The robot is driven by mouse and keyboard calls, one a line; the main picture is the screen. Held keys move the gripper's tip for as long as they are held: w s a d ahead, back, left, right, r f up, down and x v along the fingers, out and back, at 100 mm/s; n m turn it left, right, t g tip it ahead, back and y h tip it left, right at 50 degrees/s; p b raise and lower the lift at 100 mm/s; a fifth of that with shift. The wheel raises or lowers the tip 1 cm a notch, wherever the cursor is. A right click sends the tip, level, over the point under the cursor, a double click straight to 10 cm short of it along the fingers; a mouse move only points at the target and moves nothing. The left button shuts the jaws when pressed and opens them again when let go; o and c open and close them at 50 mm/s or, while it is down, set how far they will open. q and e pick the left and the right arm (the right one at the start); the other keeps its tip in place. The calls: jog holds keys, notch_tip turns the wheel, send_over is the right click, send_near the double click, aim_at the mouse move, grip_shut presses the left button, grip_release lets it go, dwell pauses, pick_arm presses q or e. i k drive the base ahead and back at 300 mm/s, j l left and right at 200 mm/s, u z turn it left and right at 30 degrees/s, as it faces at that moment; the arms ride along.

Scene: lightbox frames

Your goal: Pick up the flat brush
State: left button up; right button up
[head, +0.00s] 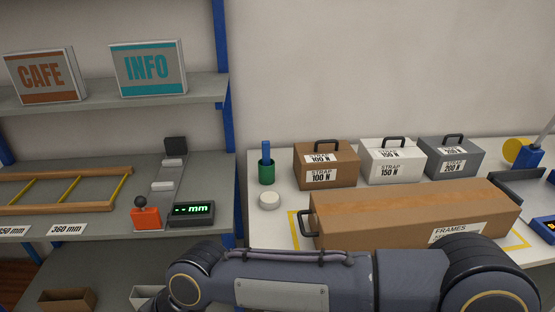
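A green cup (267,173) stands on the white table near its left edge. A blue upright handle (266,151) sticks up out of the cup. It may be the flat brush, but its lower end is hidden inside the cup, so I cannot tell for sure. No bristles show. Neither of my grippers is in view. Only links of one of my arms show, crossing the bottom of the head view.
A round white object (269,200) lies in front of the cup. A brown strap box (325,166) stands right of it, and a long FRAMES box (400,212) lies in front. Grey shelves (95,225) are at left. My arm covers the table's front.

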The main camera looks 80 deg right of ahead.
aim_at(266, 156)
jog(key=i+l+z, duration=0.15)
jog(key=i+z, duration=0.15)
jog(key=z, duration=0.15)
jog(key=i+l+z, duration=0.1)
jog(key=i+z, duration=0.2)
jog(key=z, duration=0.15)
jog(key=i+z, duration=0.3)
jog(key=z, duration=0.15)
jog(key=i+j+z, duration=0.15)
jog(key=z, duration=0.25)
jog(key=i+j, duration=0.05)
jog(key=i, duration=0.05)
